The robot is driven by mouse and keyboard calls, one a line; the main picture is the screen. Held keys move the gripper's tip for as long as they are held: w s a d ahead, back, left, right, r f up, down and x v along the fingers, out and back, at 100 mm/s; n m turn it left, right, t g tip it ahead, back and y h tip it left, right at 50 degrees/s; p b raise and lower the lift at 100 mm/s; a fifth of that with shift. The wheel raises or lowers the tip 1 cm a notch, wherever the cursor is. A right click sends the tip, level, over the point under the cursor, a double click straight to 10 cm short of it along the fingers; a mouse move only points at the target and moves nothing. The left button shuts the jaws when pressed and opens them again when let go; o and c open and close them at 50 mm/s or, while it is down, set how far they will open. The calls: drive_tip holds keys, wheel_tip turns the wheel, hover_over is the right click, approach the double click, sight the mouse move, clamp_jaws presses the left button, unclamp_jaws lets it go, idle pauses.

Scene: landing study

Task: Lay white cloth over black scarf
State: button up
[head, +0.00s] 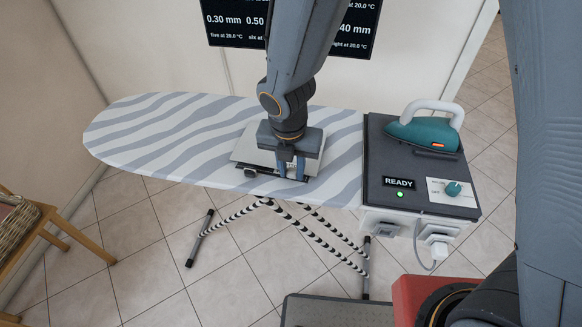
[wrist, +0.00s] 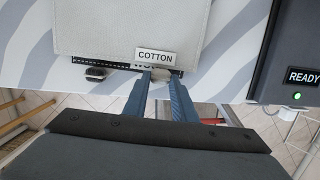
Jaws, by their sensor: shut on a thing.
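The white cloth (wrist: 120,28) lies flat on the ironing board, with a COTTON label near its front edge. It also shows in the head view (head: 247,151), partly hidden by my gripper. A strip of the black scarf (wrist: 108,65) with white stitch-like marks shows along the cloth's front edge; the rest is hidden under the cloth. My gripper (head: 291,176) is low over the board at the cloth's front edge. In the wrist view its fingers (wrist: 162,78) are shut on a pale bit of the white cloth beside the label.
The striped ironing board (head: 125,135) is bare to the left. A small dark clip-like object (wrist: 96,73) sits at the cloth's front edge. At right, a dark iron station (head: 385,150) with a lit READY sign carries a teal iron (head: 425,132). A wooden chair (head: 45,215) stands at left.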

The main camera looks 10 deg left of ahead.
drive_tip(key=shift+f, duration=0.3)
drive_tip(key=o, duration=1.1)
drive_tip(key=shift+c, duration=0.2)
drive_tip(key=shift+r, duration=0.1)
wheel_tip(320, 180, up, 5)
drive_tip(key=p, duration=0.6)
drive_tip(key=shift+r+p, duration=0.7)
drive_tip(key=shift+r, duration=0.25)
